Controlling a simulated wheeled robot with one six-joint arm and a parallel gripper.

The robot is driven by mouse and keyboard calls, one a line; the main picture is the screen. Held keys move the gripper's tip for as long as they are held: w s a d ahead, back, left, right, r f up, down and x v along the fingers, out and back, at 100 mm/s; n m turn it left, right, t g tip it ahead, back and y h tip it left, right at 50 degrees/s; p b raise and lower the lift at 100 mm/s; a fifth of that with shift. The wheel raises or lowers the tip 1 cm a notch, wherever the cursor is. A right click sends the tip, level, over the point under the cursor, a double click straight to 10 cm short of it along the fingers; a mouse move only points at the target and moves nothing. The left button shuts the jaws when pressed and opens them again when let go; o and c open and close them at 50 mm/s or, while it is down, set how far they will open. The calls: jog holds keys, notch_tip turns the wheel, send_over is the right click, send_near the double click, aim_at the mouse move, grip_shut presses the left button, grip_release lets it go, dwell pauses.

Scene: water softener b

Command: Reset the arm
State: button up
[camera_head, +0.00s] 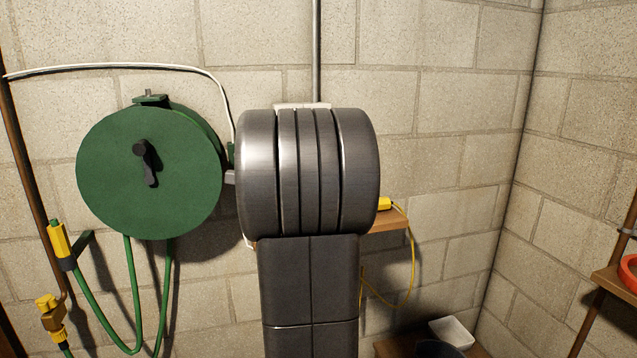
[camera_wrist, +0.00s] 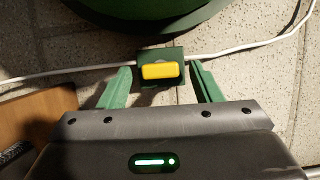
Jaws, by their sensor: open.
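My gripper (camera_wrist: 160,75) is open in the wrist view, with its two green fingers spread. Between and just beyond the fingertips is a small green box with a yellow switch or handle (camera_wrist: 160,71). I cannot tell whether the fingers touch the box; the yellow part shows a gap on both sides. A white cable (camera_wrist: 235,53) runs into the box from both sides. In the head view my own dark grey arm fills the middle and hides my gripper and most of the box.
A green hose reel (camera_head: 105,170) hangs on the block wall at left, with green hose and yellow fittings (camera_head: 58,240) below. A wooden shelf (camera_head: 390,220) carries a yellow item (camera_head: 384,203) behind my arm. A red ring (camera_head: 629,270) lies on another shelf at right.

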jog(key=v, duration=1.4)
jog(key=x, duration=1.4)
jog(key=s+d+r+n+g+h+p, duration=0.1)
jog(key=s+d+n+p, duration=0.4)
jog(key=p, duration=1)
jog(key=s+r+n+h, duration=0.1)
jog(key=s+r+n, duration=0.1)
jog(key=s, duration=0.1)
jog(key=shift+r+g+h, duration=0.15)
jog(key=shift+g+h, duration=0.15)
jog(key=shift+h, duration=0.1)
jog(key=shift+r, duration=0.1)
